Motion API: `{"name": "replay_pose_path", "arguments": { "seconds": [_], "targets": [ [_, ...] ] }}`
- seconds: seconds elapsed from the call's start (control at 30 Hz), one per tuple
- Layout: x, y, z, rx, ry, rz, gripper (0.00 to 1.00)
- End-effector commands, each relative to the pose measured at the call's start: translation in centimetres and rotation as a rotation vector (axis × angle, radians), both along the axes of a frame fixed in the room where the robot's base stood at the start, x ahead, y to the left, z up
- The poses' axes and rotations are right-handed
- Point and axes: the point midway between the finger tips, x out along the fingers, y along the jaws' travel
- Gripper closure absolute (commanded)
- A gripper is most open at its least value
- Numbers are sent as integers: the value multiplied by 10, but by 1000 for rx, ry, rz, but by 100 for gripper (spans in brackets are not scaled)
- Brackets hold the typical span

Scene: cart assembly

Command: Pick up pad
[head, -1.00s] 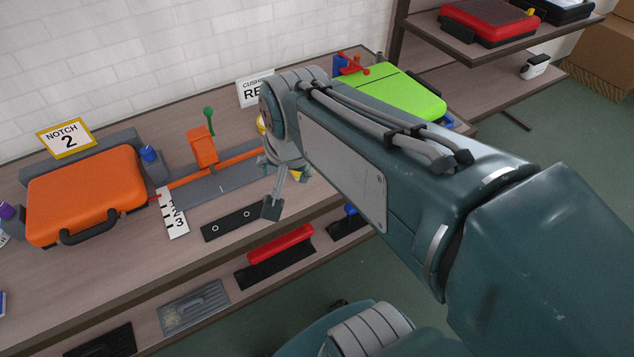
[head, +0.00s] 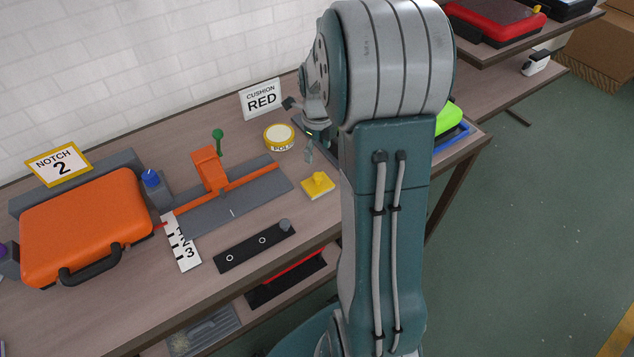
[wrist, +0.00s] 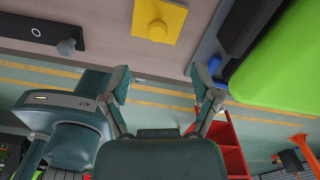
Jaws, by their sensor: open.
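The yellow square pad (head: 319,191) with a round knob on top lies on the bench, right of the grey slotted fixture. It also shows at the top of the wrist view (wrist: 174,15), beyond my fingertips. My gripper (head: 300,132) is open and empty above the bench, behind and slightly left of the pad in the head view, partly hidden by my arm. In the wrist view my gripper's (wrist: 163,86) two fingers are spread wide, apart from the pad.
A round yellow-and-white tin (head: 281,137) stands behind the pad. A black strip with a grey knob (head: 285,225) lies to its front left. The CUSHION RED sign (head: 262,99) stands near the wall. A green case (wrist: 285,65) is to the right. An orange case (head: 85,225) sits left.

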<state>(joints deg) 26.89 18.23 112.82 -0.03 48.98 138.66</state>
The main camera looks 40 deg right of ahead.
Motion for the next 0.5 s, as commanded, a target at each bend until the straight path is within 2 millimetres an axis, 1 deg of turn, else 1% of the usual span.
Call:
{"name": "replay_pose_path", "arguments": {
  "seconds": [0.1, 0.2, 0.43, 0.5],
  "targets": [
    [-1, 0, -21, 2, 4, 0, 22],
    [-1, 0, -37, 2, 4, 1, 22],
    [-1, 1, -57, 1, 1, 3, 22],
    [-2, 1, -66, 2, 3, 3, 22]
  ]
}}
